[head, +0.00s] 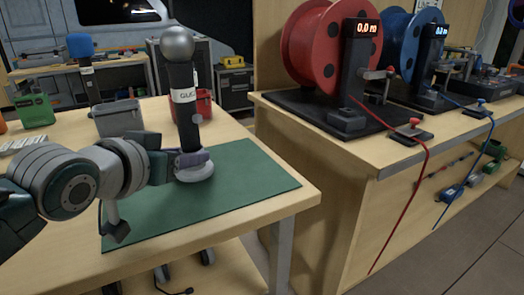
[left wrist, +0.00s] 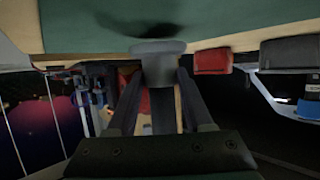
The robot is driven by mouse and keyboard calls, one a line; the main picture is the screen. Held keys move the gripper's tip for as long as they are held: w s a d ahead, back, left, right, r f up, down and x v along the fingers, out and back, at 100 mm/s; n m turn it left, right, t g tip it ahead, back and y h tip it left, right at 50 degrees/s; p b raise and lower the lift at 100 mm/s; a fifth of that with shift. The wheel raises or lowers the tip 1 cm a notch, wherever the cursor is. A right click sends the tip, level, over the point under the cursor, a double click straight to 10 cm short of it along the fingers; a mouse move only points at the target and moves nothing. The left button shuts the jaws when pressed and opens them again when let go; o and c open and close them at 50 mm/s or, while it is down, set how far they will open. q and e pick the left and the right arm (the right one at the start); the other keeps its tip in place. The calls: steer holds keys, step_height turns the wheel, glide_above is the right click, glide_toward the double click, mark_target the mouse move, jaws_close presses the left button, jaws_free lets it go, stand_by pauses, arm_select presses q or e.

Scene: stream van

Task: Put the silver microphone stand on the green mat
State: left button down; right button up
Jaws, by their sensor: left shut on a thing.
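The silver microphone stand (head: 178,45) is upright, with a silver ball head, a dark body with a white label and a pale round base. My left gripper (head: 192,157) is shut on it low down, just above the base. The base also shows between the fingers (left wrist: 158,90) in the left wrist view (left wrist: 165,52). The stand is over the back middle of the green mat (head: 250,185). A dark shadow lies on the mat by the base; I cannot tell whether the base touches the mat. My right gripper is not in view.
A blue-headed microphone (head: 80,46), a grey bin (head: 118,118), a red bin (head: 204,104) and a green box (head: 36,110) stand behind the mat. The mat's right part is clear. A red reel (head: 318,45) and a blue reel (head: 396,40) stand on the right counter.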

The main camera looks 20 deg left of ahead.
arm_select(q)
steer(key=shift+f, duration=0.6)
steer(key=shift+f, duration=0.2)
steer(key=shift+c, duration=1.5)
jaws_free()
